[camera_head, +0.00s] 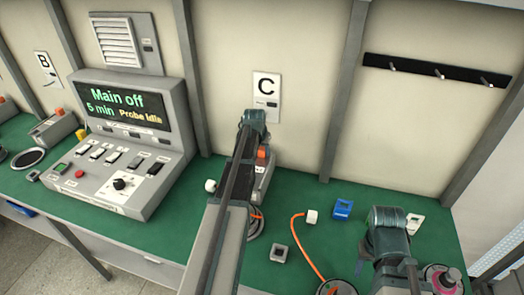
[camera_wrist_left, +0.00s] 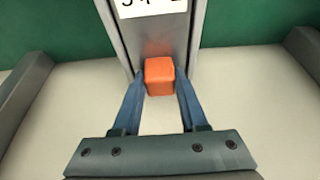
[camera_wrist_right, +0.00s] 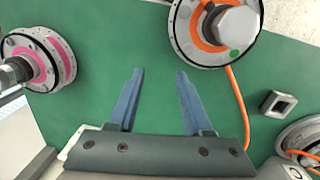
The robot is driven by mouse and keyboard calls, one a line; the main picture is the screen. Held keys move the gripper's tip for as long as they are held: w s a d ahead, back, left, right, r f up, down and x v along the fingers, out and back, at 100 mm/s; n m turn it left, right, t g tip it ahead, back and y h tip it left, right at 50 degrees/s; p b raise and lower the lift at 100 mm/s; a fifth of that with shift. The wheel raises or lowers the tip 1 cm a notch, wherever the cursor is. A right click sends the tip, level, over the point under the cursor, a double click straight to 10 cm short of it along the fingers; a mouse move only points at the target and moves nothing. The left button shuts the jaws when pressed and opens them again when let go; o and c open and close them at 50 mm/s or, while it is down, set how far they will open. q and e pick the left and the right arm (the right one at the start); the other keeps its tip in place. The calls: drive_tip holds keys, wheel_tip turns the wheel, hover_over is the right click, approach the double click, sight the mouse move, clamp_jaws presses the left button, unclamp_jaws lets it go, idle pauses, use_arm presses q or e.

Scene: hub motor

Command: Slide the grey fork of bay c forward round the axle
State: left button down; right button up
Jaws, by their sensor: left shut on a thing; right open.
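The grey fork (camera_head: 264,180) of bay c stands below the C sign, largely hidden by my left arm. Its orange knob (camera_head: 262,153) sits on top. In the left wrist view the knob (camera_wrist_left: 159,76) is between the fingers of my left gripper (camera_wrist_left: 160,80), shut on it; the grey rail (camera_wrist_left: 127,38) runs beyond it. A round hub (camera_head: 256,224) with an orange ring lies in front of the fork, partly behind my left arm; its axle is hidden there. The hub's edge also shows in the right wrist view (camera_wrist_right: 302,134). My right gripper (camera_wrist_right: 160,75) is open and empty above the green bench.
A hub with an orange ring and green dot (camera_wrist_right: 218,30) and a pink-ringed hub (camera_wrist_right: 40,60) lie near my right gripper. A grey square piece (camera_head: 280,253), white plug (camera_head: 312,216), orange cable (camera_head: 303,247) and blue block (camera_head: 342,209) lie on the bench. A control console (camera_head: 130,150) stands left.

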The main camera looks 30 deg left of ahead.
use_arm(q)
drive_tip(key=s+d, duration=0.1)
drive_tip(key=s, duration=0.6)
drive_tip(key=s+d, duration=0.1)
drive_tip(key=s, duration=0.2)
drive_tip(key=shift+s+d, duration=0.3)
drive_tip(key=shift+s, duration=0.1)
drive_tip(key=c, duration=0.7)
unclamp_jaws()
drive_tip(key=shift+r, duration=0.1)
drive_tip(key=shift+s+r+p, duration=0.15)
drive_tip(key=shift+r+p, duration=0.35)
drive_tip(key=shift+p, duration=0.1)
drive_tip(key=p+v, duration=1.1)
drive_tip(key=v, duration=0.1)
drive_tip(key=shift+s+d+r, duration=0.1)
drive_tip(key=shift+s+r, duration=0.1)
drive_tip(key=shift+s, duration=0.05)
